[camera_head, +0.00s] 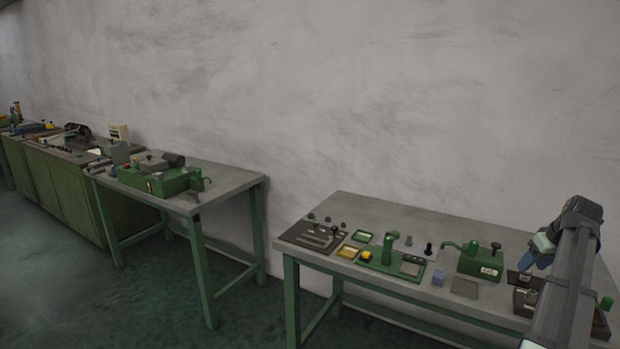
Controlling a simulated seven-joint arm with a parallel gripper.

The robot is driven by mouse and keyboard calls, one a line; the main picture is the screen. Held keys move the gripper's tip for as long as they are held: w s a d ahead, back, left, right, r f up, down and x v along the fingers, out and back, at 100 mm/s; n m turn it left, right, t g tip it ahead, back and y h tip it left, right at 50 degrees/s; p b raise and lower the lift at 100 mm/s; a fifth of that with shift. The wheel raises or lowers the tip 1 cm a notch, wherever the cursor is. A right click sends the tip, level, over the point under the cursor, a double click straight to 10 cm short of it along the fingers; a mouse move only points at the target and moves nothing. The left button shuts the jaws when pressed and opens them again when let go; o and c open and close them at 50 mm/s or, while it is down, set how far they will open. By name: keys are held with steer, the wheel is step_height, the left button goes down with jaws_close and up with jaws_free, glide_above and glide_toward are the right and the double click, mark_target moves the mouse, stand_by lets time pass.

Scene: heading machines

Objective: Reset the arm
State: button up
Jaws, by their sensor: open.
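My arm rises from the bottom right in the head view, bends at a dark joint, and comes down to the left. My gripper (527,264) shows small at its end, over the right part of the near grey-topped table (400,215). It is open, and I see nothing held in it. Its fingers are too small to make out clearly. The arm hides part of the table's right end and some of what stands there.
The near table holds a dark tool board (312,236), a green fixture (392,260), a green machine (480,262) and a dark block (528,302). Another table with a green machine (160,180) stands left, past a floor gap. Green cabinets (70,190) stand farther left. A grey wall (350,100) backs everything.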

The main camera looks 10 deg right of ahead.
steer(key=w+a+f+n+g+y, duration=0.15)
steer(key=w+a+f, duration=0.35)
steer(key=w+a, duration=0.5)
steer(key=w+a+f+n+g+y, duration=0.15)
steer(key=w+a+f, duration=0.45)
steer(key=a, duration=0.8)
steer(key=w+a+f+n+y, duration=0.15)
steer(key=w+a+f, duration=0.35)
steer(key=w+a, duration=0.6)
steer(key=s+a+f+m+g+h, duration=0.1)
steer(key=s+a+f, duration=0.55)
steer(key=f, duration=0.35)
steer(key=s+a+f+g, duration=0.2)
steer(key=s+a+f, duration=0.3)
steer(key=s+f, duration=0.4)
steer(key=s+a+f+m+g+h, duration=0.1)
steer(key=s+a+f, duration=0.5)
steer(key=f, duration=0.6)
steer(key=s+a+f+g, duration=0.1)
steer(key=s+f, duration=0.3)
steer(key=s, duration=0.6)
steer(key=s+a+f+g+h, duration=0.1)
steer(key=s+a+f, duration=0.3)
steer(key=s, duration=0.6)
steer(key=s+a+f+g+h, duration=0.1)
steer(key=s+f, duration=0.4)
steer(key=s, duration=0.6)
steer(key=shift+a+g, duration=0.6)
steer(key=shift+a, duration=0.1)
steer(key=shift+m, duration=0.25)
